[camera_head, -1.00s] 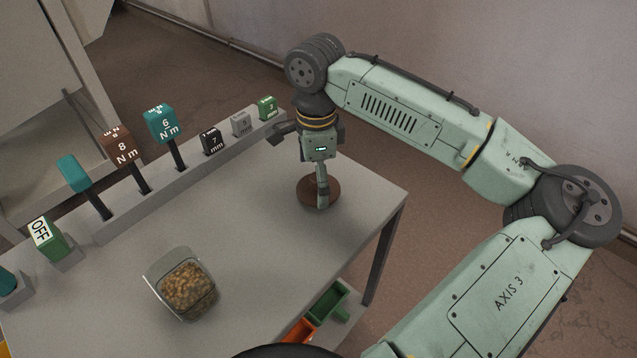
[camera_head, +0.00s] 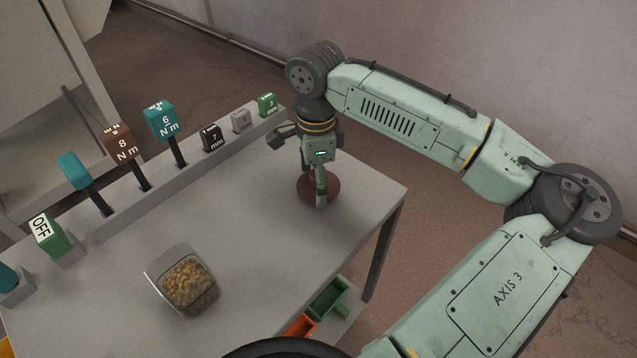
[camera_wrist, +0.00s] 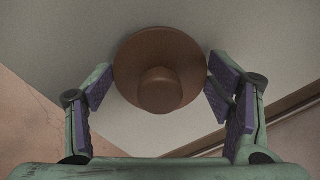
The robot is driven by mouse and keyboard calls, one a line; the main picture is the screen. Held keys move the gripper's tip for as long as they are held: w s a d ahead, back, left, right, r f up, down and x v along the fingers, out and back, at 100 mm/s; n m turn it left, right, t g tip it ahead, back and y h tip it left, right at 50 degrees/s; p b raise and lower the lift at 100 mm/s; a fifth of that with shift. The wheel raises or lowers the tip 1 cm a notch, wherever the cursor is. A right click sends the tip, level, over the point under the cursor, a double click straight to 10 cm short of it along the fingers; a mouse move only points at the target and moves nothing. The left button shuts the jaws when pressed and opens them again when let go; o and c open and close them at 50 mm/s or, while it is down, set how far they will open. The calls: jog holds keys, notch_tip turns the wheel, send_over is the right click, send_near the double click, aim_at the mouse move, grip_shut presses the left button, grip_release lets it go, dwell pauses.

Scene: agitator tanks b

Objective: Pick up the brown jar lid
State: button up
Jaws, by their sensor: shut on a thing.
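The brown jar lid (camera_head: 331,187) is a round disc with a knob on top, near the table's right corner. In the wrist view the lid (camera_wrist: 160,70) sits between the two purple finger pads, which meet its rim on both sides. My gripper (camera_head: 320,192) points down over the lid and hides part of it in the head view. In the wrist view my gripper (camera_wrist: 160,88) is shut on the lid's rim. The lid appears at or very close to the table top; any gap below it cannot be made out.
The grey table (camera_head: 255,225) is bare around the lid. A clear jar (camera_head: 187,284) of brown pieces stands at the front. A rail (camera_head: 190,171) of labelled blocks and upright tools runs along the back left. Green and orange bins (camera_head: 325,299) sit below the table edge.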

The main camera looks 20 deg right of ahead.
jog(key=shift+c, duration=1.1)
jog(key=shift+r, duration=0.5)
notch_tip(320, 180, up, 2)
jog(key=shift+r+b, duration=0.1)
jog(key=shift+b, duration=0.45)
jog(key=s+b, duration=0.1)
jog(key=s, duration=0.4)
jog(key=s+r+b, duration=0.1)
jog(key=s, duration=0.4)
jog(key=s+b, duration=0.1)
jog(key=s, duration=0.5)
jog(key=shift+a+r, duration=0.2)
jog(key=shift+r, duration=0.2)
